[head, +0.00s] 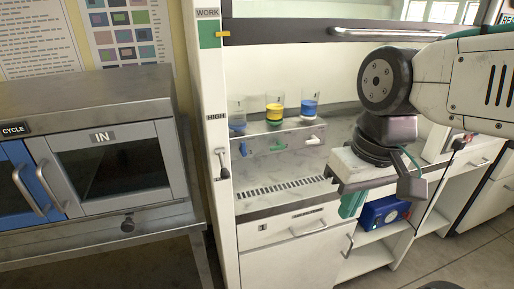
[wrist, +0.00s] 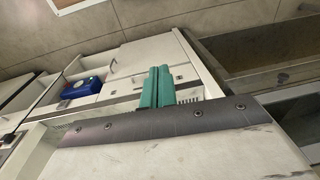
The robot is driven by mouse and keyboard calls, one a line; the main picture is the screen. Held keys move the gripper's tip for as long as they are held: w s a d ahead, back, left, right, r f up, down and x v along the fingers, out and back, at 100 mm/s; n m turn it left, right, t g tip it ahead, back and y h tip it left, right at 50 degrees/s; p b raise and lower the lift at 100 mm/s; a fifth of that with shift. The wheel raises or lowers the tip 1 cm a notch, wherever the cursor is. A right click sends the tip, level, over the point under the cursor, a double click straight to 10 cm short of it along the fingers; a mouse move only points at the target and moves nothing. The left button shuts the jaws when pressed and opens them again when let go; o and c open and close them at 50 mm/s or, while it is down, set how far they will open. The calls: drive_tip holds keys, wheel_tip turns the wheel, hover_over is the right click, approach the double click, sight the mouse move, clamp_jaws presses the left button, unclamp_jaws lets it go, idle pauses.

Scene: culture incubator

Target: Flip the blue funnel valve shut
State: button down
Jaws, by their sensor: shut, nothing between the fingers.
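Three clear funnels stand in a row on a shelf inside the fume hood in the head view. Small valve handles hang on the shelf front: a green one (head: 279,146) in the middle and a white one (head: 312,140) at right. My gripper (head: 350,205), with teal fingers, is shut and empty, low in front of the hood, apart from the funnels. It also shows in the wrist view (wrist: 158,88).
The hood's sash handle (head: 385,34) spans the top. A blue box (head: 384,212) sits on an open shelf below right. A steel incubator (head: 110,165) stands at left.

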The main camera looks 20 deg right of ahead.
drive_tip(key=w+a+f+m+y, duration=0.1)
drive_tip(key=w+a+y, duration=0.1)
drive_tip(key=w+y, duration=0.35)
drive_tip(key=w+a+f+y, duration=0.1)
drive_tip(key=w+a+y, duration=0.1)
drive_tip(key=w, duration=0.6)
drive_tip(key=w+a+f+m+y, duration=0.1)
drive_tip(key=w+a+y, duration=0.1)
drive_tip(key=w+y, duration=0.35)
drive_tip(key=w+d+f+m+t, duration=0.2)
drive_tip(key=w+d+f+t, duration=0.2)
drive_tip(key=w, duration=0.3)
drive_tip(key=w+d+f+m+t+h, duration=0.1)
drive_tip(key=w+d+f+m+t, duration=0.1)
drive_tip(key=w+d, duration=0.4)
drive_tip(key=w+d+f+m+t, duration=0.2)
drive_tip(key=w+d+f+t, duration=0.3)
drive_tip(key=w+f, duration=0.2)
drive_tip(key=shift+w+d+m+t, duration=0.2)
drive_tip(key=shift+w+m+t, duration=0.1)
drive_tip(key=shift+w+m, duration=0.1)
drive_tip(key=shift+a, duration=0.15)
